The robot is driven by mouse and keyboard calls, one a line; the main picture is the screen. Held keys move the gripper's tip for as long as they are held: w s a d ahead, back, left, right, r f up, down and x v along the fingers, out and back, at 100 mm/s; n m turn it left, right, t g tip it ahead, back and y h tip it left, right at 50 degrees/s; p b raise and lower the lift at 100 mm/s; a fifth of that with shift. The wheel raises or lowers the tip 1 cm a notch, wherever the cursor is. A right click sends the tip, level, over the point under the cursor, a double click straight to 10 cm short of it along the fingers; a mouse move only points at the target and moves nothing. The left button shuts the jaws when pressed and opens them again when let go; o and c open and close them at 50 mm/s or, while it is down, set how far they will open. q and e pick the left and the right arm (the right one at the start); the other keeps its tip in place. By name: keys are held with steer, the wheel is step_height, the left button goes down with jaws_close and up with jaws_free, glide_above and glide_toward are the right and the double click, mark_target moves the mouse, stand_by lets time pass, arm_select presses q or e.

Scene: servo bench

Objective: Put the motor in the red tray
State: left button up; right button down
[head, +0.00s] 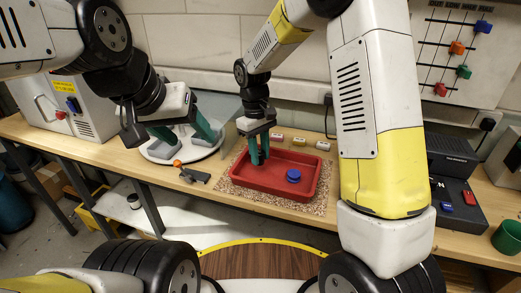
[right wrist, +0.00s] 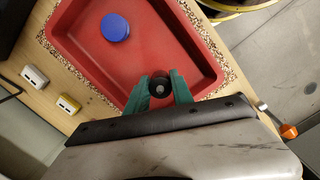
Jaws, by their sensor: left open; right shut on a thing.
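The red tray (head: 275,190) sits on a speckled mat on the bench, and it also fills much of the right wrist view (right wrist: 75,52). My right gripper (head: 260,160) points down into the left back part of the tray. In the right wrist view its teal fingers (right wrist: 160,88) are shut on a dark round part with a grey middle, seemingly the motor (right wrist: 159,87). The fingers hide the motor in the head view, and I cannot tell whether it touches the tray floor. My left gripper (head: 190,140) is open and empty over a white round stand.
A blue round piece (head: 293,175) lies in the tray's right half. Small labelled blocks (head: 299,141) stand behind the tray. A dark tool with an orange knob (head: 190,172) lies left of it. The white round stand (head: 160,152) is further left; a green mug (head: 508,234) is far right.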

steer(key=shift+w+d+f, duration=0.1)
steer(key=shift+w+f, duration=0.05)
steer(key=shift+w, duration=0.3)
steer(key=shift+s+f, duration=0.1)
steer(key=shift+f, duration=1.55)
steer(key=shift+f, duration=0.15)
steer(key=c, duration=1.1)
jaws_free()
